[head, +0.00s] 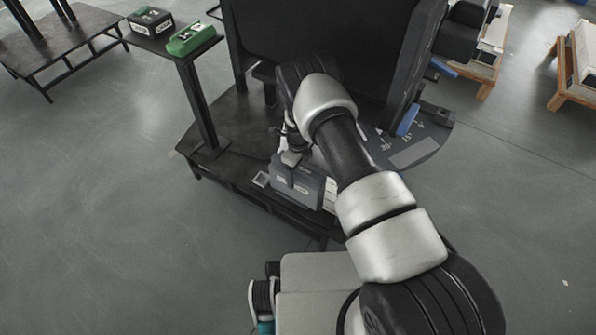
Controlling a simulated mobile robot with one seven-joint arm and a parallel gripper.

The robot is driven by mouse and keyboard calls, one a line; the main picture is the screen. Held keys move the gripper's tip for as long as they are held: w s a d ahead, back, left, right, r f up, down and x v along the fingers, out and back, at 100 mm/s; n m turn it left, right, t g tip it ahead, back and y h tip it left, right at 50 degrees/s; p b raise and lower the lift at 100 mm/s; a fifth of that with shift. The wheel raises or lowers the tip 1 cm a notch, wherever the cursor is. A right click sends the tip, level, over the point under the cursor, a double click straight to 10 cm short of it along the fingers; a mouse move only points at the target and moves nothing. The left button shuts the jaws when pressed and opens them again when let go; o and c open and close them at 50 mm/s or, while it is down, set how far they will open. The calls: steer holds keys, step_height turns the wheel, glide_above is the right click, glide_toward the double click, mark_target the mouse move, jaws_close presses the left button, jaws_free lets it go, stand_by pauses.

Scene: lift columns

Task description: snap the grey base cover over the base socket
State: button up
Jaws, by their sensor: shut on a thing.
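The grey base cover (306,190) is a boxy part with small light labels, low at the front edge of the dark platform. My gripper (292,162) is above it, pointing down, and is shut on its upper part. The fingertips are small and partly hidden by the cover and my wrist. I cannot make out the base socket for certain; the cover and my arm hide much of that area. Whether the cover touches the platform or is held just above it, I cannot tell.
The dark platform (228,118) carries a black post (201,105) on the left and a large black column behind my arm. A green case (191,38) and a black case (150,20) sit on a stand.

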stand_by(0.6)
steer(key=o, duration=1.4)
steer(key=shift+c, duration=0.2)
steer(key=shift+o, duration=0.7)
steer(key=shift+w+d, duration=0.1)
steer(key=shift+w+d+r, duration=0.1)
steer(key=shift+w, duration=0.05)
steer(key=shift+c, duration=0.5)
steer(key=shift+o, duration=0.2)
steer(key=shift+r, duration=0.1)
steer(key=shift+w+r+p, duration=0.1)
steer(key=shift+r+p, duration=0.45)
steer(key=shift+r, duration=0.35)
steer(key=shift+o, duration=0.6)
steer(key=shift+r+p, duration=1.75)
steer(key=shift+r, duration=1.55)
